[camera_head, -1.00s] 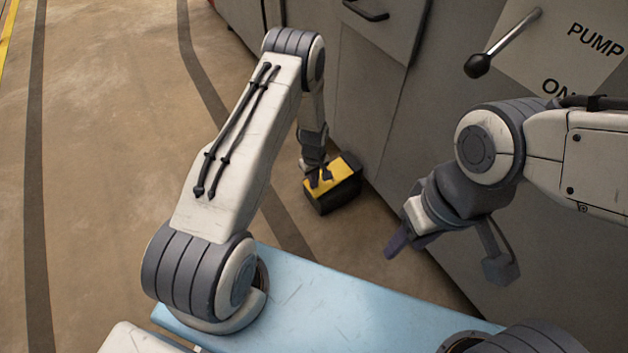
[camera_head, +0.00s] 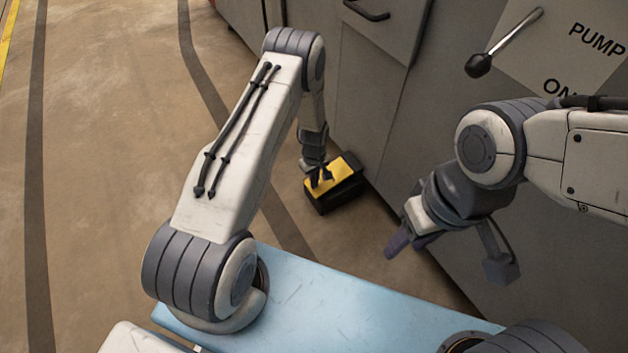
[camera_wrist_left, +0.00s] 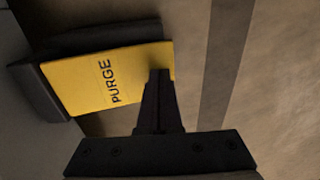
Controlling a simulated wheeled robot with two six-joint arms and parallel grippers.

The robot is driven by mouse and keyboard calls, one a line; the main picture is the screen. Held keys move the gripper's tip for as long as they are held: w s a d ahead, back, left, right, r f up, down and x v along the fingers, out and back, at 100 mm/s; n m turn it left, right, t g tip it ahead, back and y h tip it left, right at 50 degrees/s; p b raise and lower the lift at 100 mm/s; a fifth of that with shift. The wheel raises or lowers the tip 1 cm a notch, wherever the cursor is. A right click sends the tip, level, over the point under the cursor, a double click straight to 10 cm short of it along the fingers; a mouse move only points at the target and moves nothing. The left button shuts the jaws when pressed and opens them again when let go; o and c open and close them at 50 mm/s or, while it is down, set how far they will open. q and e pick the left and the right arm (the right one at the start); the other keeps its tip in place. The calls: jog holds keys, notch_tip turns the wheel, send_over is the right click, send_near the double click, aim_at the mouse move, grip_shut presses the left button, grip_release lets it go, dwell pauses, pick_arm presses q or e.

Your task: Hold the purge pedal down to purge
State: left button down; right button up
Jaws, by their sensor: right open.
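The purge pedal (camera_head: 343,168) is a yellow plate in a black housing on the floor, against the grey machine. In the left wrist view the plate (camera_wrist_left: 85,82) reads PURGE. My left gripper (camera_head: 320,180) points down at the plate. In the left wrist view its fingers (camera_wrist_left: 159,75) are together and empty, overlapping the plate's end away from the machine. I cannot tell whether the tips press on it or hover just above. My right gripper (camera_head: 411,242) is open and empty, in the air right of the pedal.
The grey machine wall (camera_head: 372,110) stands close behind and right of the pedal. A lever with a black knob (camera_head: 479,65) sits on the PUMP panel (camera_head: 560,50). The floor (camera_head: 100,150) at left is clear.

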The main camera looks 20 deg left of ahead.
pick_arm(q)
jog(key=shift+s+a+f, duration=0.1)
jog(key=shift+s+f, duration=0.15)
jog(key=shift+f, duration=0.15)
jog(key=shift+r+p, duration=0.4)
jog(key=shift+p, duration=0.05)
jog(key=r+p, duration=0.2)
jog(key=r, duration=0.1)
jog(key=r+p, duration=0.1)
jog(key=p, duration=0.1)
jog(key=shift+s+a+r, duration=0.15)
jog(key=shift+s+a, duration=0.1)
notch_tip(320, 180, up, 9)
jog(key=s+a+p, duration=0.1)
jog(key=p, duration=0.4)
jog(key=shift+s+a+r, duration=0.15)
jog(key=shift+s+a, duration=0.1)
jog(key=shift+s, duration=0.15)
